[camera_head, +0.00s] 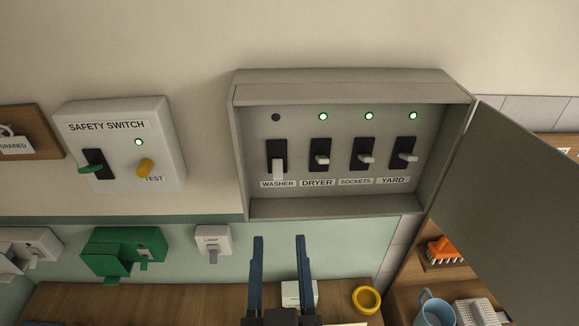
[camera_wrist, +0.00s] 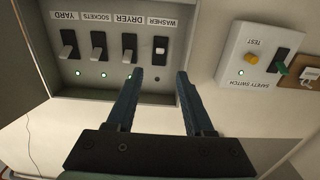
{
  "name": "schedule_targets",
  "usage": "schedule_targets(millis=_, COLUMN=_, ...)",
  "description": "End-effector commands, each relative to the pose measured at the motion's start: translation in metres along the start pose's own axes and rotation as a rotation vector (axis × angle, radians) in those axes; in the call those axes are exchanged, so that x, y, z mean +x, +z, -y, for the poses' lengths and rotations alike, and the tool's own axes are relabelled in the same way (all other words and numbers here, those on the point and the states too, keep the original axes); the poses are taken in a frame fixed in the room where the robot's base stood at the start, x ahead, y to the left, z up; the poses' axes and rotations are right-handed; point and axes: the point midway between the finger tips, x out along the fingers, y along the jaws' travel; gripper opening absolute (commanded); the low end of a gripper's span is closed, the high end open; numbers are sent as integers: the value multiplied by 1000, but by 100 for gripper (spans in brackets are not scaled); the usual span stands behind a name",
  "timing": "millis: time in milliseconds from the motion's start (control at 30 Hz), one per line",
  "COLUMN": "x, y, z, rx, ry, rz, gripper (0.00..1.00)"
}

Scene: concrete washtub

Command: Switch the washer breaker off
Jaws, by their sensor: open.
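The grey breaker box (camera_head: 350,207) is on the wall with its door open to the right. Its washer breaker (camera_head: 277,156) is leftmost, with the white lever pointing down and the small lamp (camera_head: 276,117) above it dark. The dryer (camera_head: 320,156), sockets (camera_head: 364,156) and yard (camera_head: 405,154) levers stick outward, each under a lit green lamp. My gripper (camera_head: 279,240) is open and empty, below the box and apart from it. In the wrist view, upside down, my gripper's fingers (camera_wrist: 160,75) flank the washer lever (camera_wrist: 161,46) from a distance.
A white safety switch box (camera_head: 120,170) with a green lever and yellow test knob is to the left. The open door (camera_head: 510,200) blocks the right side. A wooden counter below holds a yellow ring (camera_head: 366,299) and a blue mug (camera_head: 435,310).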

Motion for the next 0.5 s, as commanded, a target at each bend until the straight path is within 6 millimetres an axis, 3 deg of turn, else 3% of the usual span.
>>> schedule_targets(millis=333, x=26, y=4, z=0, rx=0, ry=0, rz=-9, gripper=52)
schedule_targets(millis=500, x=59, y=-5, z=0, rx=0, ry=0, rz=-3, gripper=52)
